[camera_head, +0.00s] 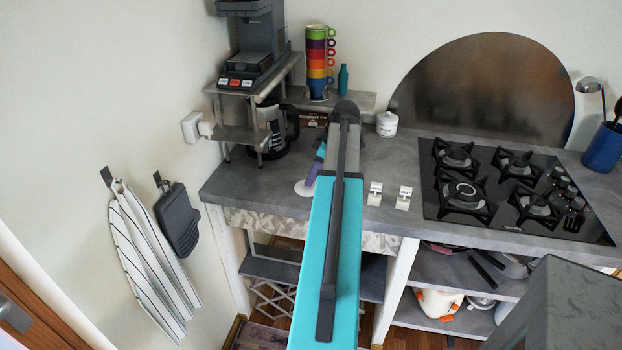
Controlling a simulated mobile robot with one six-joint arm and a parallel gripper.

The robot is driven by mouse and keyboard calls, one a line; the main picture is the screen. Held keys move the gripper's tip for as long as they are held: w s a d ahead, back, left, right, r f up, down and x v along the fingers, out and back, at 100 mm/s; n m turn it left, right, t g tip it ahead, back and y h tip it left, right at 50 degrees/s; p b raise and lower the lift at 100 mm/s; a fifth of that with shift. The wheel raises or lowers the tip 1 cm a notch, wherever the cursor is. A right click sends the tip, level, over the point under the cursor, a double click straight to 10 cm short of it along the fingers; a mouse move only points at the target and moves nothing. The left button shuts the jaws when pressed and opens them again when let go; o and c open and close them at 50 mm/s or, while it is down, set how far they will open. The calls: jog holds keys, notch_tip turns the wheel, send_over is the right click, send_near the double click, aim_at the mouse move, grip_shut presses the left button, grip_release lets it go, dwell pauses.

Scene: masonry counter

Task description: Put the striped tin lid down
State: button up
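A small pale, flat, round thing (303,188) shows at the left side of my teal arm, over the front part of the grey counter. It may be the striped tin lid, but no stripes can be made out. I cannot tell whether the fingers are open or shut, or whether the pale thing is held or lies on the counter.
The grey counter (240,182) has a black gas hob (480,215) on the right. Two small white labelled blocks (375,194) stand right of my arm, and a white lidded jar (387,124) is behind. A coffee pot (277,130) stands left under a shelf.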

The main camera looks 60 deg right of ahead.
jog(key=b+v, duration=0.1)
jog(key=v, duration=0.9)
jog(key=shift+b, duration=0.4)
jog(key=shift+r, duration=0.2)
